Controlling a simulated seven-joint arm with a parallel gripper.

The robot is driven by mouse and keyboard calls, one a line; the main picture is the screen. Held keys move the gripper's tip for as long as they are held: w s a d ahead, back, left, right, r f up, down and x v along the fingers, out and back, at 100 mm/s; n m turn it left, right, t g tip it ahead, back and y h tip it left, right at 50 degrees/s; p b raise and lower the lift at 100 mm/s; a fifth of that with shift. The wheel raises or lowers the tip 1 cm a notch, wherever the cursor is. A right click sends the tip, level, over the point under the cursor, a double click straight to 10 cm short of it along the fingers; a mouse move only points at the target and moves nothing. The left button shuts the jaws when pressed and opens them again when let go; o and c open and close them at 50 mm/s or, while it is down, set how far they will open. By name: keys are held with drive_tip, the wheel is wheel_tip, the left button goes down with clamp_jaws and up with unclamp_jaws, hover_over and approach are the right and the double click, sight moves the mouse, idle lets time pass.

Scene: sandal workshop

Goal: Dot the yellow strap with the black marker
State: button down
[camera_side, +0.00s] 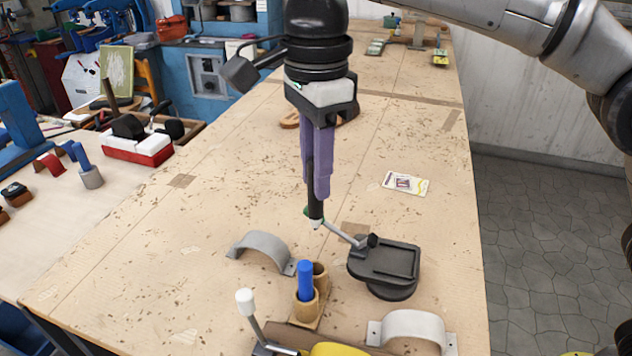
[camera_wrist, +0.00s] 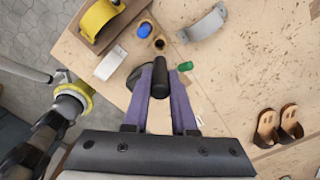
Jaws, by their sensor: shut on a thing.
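My gripper (camera_side: 318,190) has purple fingers shut on the black marker (camera_side: 315,207), which points straight down with its pale tip above the table. The marker also shows between the fingers in the wrist view (camera_wrist: 160,72). The yellow strap (camera_side: 338,350) is cut by the bottom edge of the side view; the wrist view shows it arched (camera_wrist: 97,18) on a wooden fixture at the top left. The marker is apart from the strap, farther up the table. A brown holder (camera_side: 309,312) has a blue marker (camera_side: 305,280) upright in one cup; its other cup is empty.
A grey strap (camera_side: 263,250) and an off-white strap (camera_side: 413,326) lie near the holder. A black stand (camera_side: 385,265) is right of the marker. A white-handled lever (camera_side: 248,305) rises near the yellow strap. A small green object (camera_wrist: 185,66) is beside the marker. A card (camera_side: 405,184) lies farther back.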

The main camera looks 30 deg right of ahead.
drive_tip(key=shift+r, duration=1.15)
drive_tip(key=shift+s, duration=0.15)
drive_tip(key=s+a+f+n, duration=0.2)
drive_tip(key=s, duration=0.5)
drive_tip(key=s+a+f+n, duration=0.1)
drive_tip(key=s+a+n, duration=0.1)
drive_tip(key=s, duration=0.5)
drive_tip(key=shift+s+f, duration=0.15)
drive_tip(key=shift+f, duration=2.6)
drive_tip(key=shift+f, duration=0.6)
drive_tip(key=shift+n, duration=0.3)
wheel_tip(320, 180, up, 7)
